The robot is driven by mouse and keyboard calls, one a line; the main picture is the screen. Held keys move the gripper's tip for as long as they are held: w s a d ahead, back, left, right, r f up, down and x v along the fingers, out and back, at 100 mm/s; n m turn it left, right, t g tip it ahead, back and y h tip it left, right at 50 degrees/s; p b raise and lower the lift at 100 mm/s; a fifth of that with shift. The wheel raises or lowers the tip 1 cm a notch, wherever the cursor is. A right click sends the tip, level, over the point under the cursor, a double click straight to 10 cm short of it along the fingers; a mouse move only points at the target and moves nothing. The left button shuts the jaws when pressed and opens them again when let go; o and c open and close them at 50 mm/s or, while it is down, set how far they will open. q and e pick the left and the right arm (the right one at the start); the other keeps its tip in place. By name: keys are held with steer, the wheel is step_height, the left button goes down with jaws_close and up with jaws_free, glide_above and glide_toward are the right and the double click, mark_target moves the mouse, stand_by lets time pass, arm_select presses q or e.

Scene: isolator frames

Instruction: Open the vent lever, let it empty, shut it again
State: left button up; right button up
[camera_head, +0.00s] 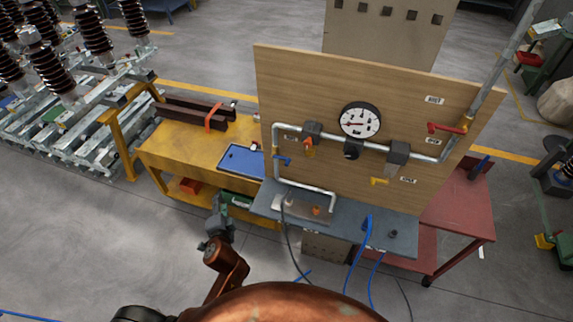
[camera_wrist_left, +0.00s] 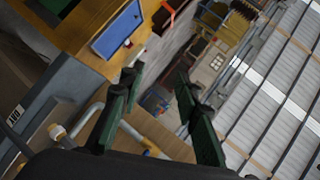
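A pipe run on an upright wooden panel (camera_head: 300,80) carries several coloured handles. A red lever (camera_head: 446,128) is at the right, an orange handle (camera_head: 309,147) at the left, a blue lever (camera_head: 283,161) on the left downpipe and a yellow handle (camera_head: 379,181) below the pipe. I cannot tell which is the vent lever; labels are too small to read. A round white gauge (camera_head: 360,120) sits above the pipe. My left gripper (camera_head: 223,204) is apart from the panel, left of its base. Its fingers are open and empty in the left wrist view (camera_wrist_left: 158,80).
A yellow bench (camera_head: 165,150) with a blue tray (camera_head: 240,160) stands left of the panel. A grey shelf (camera_head: 395,228) with blue hoses (camera_head: 366,240) juts out below the panel. A red cart (camera_head: 462,210) stands at the right. The floor at the left front is clear.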

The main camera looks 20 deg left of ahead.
arm_select(q)
steer(key=w+d+r+m+t+h, duration=0.2)
steer(key=w+d+r+m+t, duration=0.25)
steer(key=w+d+m, duration=0.3)
steer(key=m+t+h, duration=0.2)
steer(key=m+h, duration=0.3)
steer(key=m, duration=0.4)
glide_toward(287, 163)
steer(key=w, duration=0.9)
steer(key=shift+w+d+f, duration=0.1)
steer(key=shift+d+f, duration=0.05)
steer(key=shift+f, duration=0.15)
steer(key=shift+w, duration=0.35)
jaws_close()
steer(key=shift+r, duration=0.1)
